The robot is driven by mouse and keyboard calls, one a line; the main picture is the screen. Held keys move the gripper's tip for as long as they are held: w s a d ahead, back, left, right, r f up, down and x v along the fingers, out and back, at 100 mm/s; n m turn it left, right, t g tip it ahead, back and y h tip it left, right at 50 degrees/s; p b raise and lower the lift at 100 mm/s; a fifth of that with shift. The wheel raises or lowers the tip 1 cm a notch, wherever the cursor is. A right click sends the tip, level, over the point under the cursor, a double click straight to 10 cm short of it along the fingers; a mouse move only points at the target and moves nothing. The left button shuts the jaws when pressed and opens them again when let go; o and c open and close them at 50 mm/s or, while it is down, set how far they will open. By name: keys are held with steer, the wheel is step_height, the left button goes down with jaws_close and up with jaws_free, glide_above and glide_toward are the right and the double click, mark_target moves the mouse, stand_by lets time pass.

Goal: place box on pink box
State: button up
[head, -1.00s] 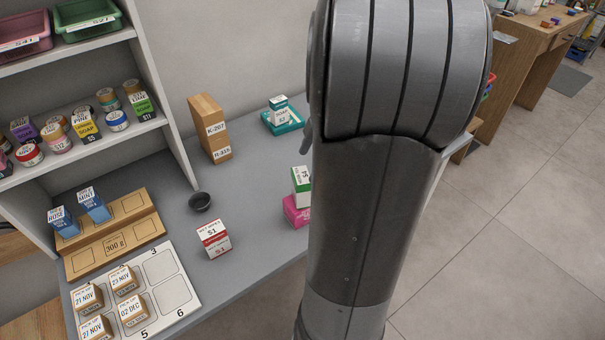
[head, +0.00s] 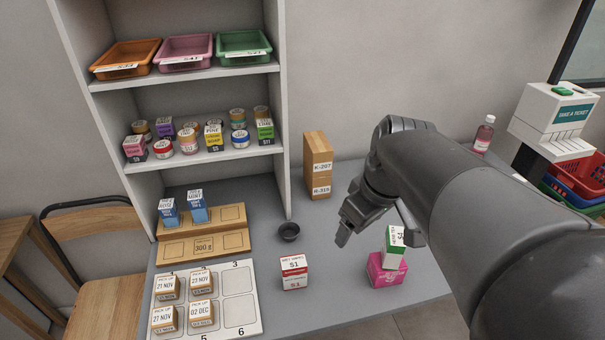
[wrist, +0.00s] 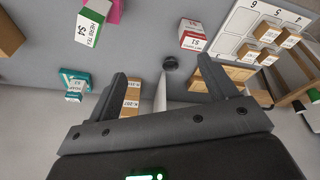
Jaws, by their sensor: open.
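The pink box (head: 386,274) lies on the counter's right part. A white and green box (head: 395,245) stands on top of it. In the wrist view, the pink box (wrist: 116,12) is partly cut off at the top edge beside the green and white box (wrist: 90,22). A red and white box marked S1 (head: 294,273) stands alone on the counter; it also shows in the wrist view (wrist: 193,37). My gripper (head: 374,226) is open above the counter, left of the pink box in the head view. In the wrist view, nothing is between its fingers (wrist: 164,78).
A numbered tray (head: 238,310) with small boxes and a shelf (head: 205,168) are at left. A teal box (wrist: 76,78) bears a small white-and-teal box. Counter around S1 is clear.

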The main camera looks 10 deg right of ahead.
steer(key=s+a+m+t, duration=0.2)
steer(key=s+a+m, duration=0.3)
steer(key=a, duration=0.1)
steer(key=shift+r+h, duration=0.3)
steer(key=shift+r, duration=0.15)
